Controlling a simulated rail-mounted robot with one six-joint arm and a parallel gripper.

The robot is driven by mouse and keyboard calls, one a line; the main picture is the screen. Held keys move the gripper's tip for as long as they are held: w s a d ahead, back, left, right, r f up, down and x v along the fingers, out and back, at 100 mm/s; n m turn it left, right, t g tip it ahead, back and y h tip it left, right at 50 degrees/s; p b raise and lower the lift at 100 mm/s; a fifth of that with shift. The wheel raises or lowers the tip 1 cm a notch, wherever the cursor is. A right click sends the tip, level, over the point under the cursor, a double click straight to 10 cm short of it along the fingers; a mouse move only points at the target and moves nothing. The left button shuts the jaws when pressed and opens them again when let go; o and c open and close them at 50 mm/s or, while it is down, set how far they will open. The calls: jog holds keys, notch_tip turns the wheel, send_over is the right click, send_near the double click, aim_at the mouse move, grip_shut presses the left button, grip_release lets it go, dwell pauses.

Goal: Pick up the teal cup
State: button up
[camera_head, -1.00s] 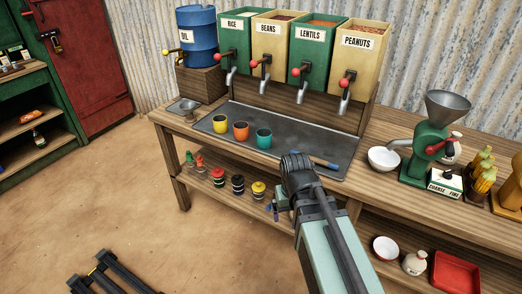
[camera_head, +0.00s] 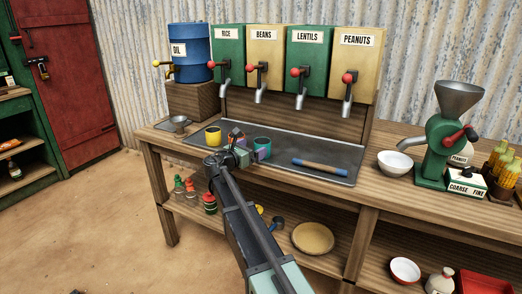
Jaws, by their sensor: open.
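The teal cup (camera_head: 264,146) stands upright on the dark metal tray (camera_head: 330,148) on the counter. My gripper (camera_head: 245,149) is at the tray's front edge, overlapping the teal cup's left side in the picture. Its jaws are open and hold nothing. I cannot tell whether it touches the cup. The yellow cup (camera_head: 213,137) stands to the left on the tray. The orange cup is mostly hidden behind my gripper.
A rolling-pin-like rod with a blue end (camera_head: 320,166) lies on the tray to the right. Dispenser spouts (camera_head: 260,92) hang above the tray's back. A white bowl (camera_head: 395,163) and a green grinder (camera_head: 437,150) stand further right. The tray's right part is mostly clear.

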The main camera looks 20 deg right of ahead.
aim_at(263, 140)
jog(key=x, duration=0.6)
jog(key=shift+w+d, duration=0.3)
jog(key=shift+d, duration=0.05)
jog(key=shift+r, duration=0.1)
jog(key=c, duration=1)
